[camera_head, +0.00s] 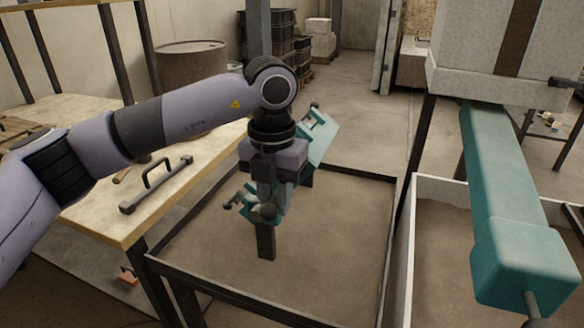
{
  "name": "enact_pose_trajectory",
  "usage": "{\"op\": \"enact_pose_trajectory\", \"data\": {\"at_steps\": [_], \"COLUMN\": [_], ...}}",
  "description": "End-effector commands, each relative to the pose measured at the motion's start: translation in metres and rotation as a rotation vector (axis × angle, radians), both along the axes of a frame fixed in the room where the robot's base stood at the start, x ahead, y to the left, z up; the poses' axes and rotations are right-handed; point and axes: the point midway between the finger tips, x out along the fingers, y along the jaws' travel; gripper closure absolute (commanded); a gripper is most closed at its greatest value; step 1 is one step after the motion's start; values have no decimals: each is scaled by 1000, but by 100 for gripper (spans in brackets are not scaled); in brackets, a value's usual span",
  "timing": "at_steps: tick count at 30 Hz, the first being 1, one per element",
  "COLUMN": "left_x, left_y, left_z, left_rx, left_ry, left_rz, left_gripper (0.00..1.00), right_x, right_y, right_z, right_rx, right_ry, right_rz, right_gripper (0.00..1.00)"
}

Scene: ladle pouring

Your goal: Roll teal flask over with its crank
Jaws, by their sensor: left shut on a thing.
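The teal flask (321,141) hangs tilted above a dark-framed sand bin, largely hidden behind my left gripper and wrist. Its upper right corner leans up and away, with a small dark knob on top. Its lower part shows as teal pieces on both sides of the gripper. My left gripper (266,203) points down in front of the flask, its fingers shut around a dark part at the crank. The crank itself is mostly hidden by the fingers. My right gripper is not in view.
The sand bin (350,171) has a raised dark rim. A wooden bench (85,215) on the left holds a dark handled tool (157,184). A teal machine arm (505,180) hangs over a white-walled sand box (432,184) on the right. The bin's right half is clear.

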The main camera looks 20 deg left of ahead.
Motion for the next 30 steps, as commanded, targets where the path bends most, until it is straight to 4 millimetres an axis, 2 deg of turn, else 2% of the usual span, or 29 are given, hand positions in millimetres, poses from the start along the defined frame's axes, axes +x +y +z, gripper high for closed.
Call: {"op": "enact_pose_trajectory", "data": {"at_steps": [1,6,14,21,30], "left_x": [-1,-2,-2,-2,-2], "left_y": [1,-9,-15,-23,-27], "left_z": [-10,-20,-27,-45,-55], "left_rx": [12,13,15,16,17], "left_ry": [12,12,11,11,9], "left_rz": [3,4,6,8,9], "left_gripper": [100,100,100,100,100], "right_x": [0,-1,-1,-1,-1], "right_y": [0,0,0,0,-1], "right_z": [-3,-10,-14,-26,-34], "right_rx": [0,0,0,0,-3], "right_ry": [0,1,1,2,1], "right_rz": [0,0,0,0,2], "right_gripper": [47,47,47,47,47]}}
